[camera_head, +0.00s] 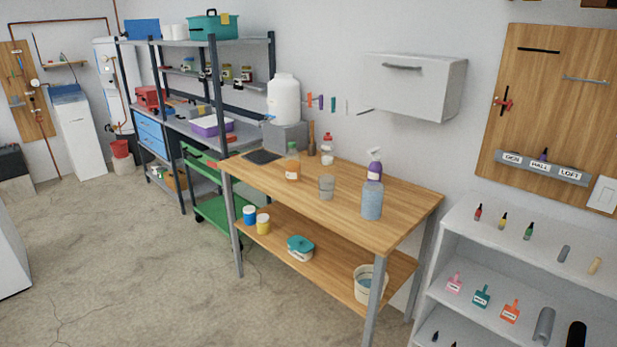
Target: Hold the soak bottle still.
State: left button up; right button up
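Several bottles stand upright on the wooden workbench (340,210). One is a pale blue bottle (372,202) at the right of the top, with a purple spray head (374,165) showing above it; I cannot tell whether these are one bottle or two. An orange bottle with a green top (293,165) stands at the left. A small white bottle with a red top (327,148) stands near the back edge. No readable label shows which is the soak bottle. Neither of my grippers is in view, and nothing touches the bottles.
A grey cup (326,187) stands between the orange and blue bottles. A large white jug (283,98) rests on a grey block (287,136) at the bench's back left. A white wall cabinet (415,85) hangs above. White shelves (475,245) stand at right. The concrete floor in front is clear.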

aim_at(292, 157)
jog(key=i+j, duration=0.2)
jog(key=i, duration=0.3)
jog(key=i+j+z, duration=0.3)
jog(key=i+j, duration=0.5)
